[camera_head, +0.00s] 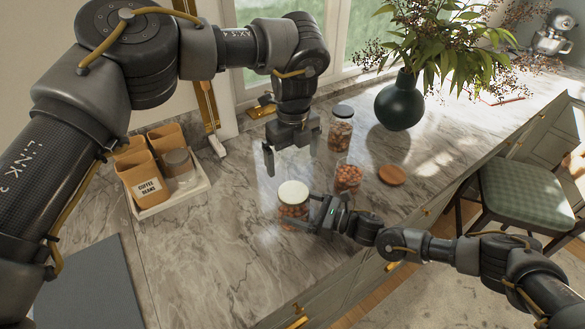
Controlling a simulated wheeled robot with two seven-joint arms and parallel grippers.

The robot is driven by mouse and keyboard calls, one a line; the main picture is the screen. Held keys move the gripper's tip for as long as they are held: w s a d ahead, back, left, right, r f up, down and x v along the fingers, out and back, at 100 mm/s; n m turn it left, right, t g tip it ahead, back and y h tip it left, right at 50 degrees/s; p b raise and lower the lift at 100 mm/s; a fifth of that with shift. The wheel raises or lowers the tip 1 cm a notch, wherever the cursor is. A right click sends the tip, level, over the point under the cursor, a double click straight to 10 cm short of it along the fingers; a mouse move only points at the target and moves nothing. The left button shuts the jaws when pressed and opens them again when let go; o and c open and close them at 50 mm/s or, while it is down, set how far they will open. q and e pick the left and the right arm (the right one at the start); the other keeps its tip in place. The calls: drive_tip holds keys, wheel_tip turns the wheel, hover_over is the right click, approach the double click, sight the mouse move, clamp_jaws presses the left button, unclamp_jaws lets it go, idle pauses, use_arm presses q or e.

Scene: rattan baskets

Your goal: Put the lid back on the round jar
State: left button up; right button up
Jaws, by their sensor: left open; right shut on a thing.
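A round glass jar with reddish-brown contents (292,211) stands on the marble counter with a pale lid (293,192) over its mouth. My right gripper (303,212) comes in from the right and is shut on this jar at its side. My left gripper (291,160) is open and empty, pointing down above and behind the jar. Another glass jar with similar contents (348,177) stands to the right and shows no lid.
A jar with a dark lid (341,130) and a dark green vase with branches (400,104) stand farther back. A white tray (168,207) with canisters is at the left. A dark grey board (88,290) lies front left. The front-middle counter is clear.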

use_arm(q)
drive_tip(key=shift+r, duration=0.4)
use_arm(e)
drive_tip(key=o, duration=1.7)
drive_tip(key=shift+o, duration=0.2)
use_arm(q)
drive_tip(key=shift+f, duration=0.1)
use_arm(e)
drive_tip(key=shift+s+d+f, duration=0.1)
drive_tip(key=shift+d, duration=0.15)
use_arm(q)
wheel_tip(320, 180, down, 4)
drive_tip(key=b, duration=0.3)
drive_tip(key=shift+d+r+b, duration=0.1)
drive_tip(key=shift+r+b, duration=0.1)
drive_tip(key=shift+b, duration=0.2)
use_arm(e)
drive_tip(key=v, duration=0.8)
drive_tip(key=shift+s+d, duration=0.1)
drive_tip(key=shift+d, duration=0.25)
use_arm(q)
drive_tip(key=shift+f, duration=0.25)
use_arm(e)
drive_tip(key=shift+v, duration=0.8)
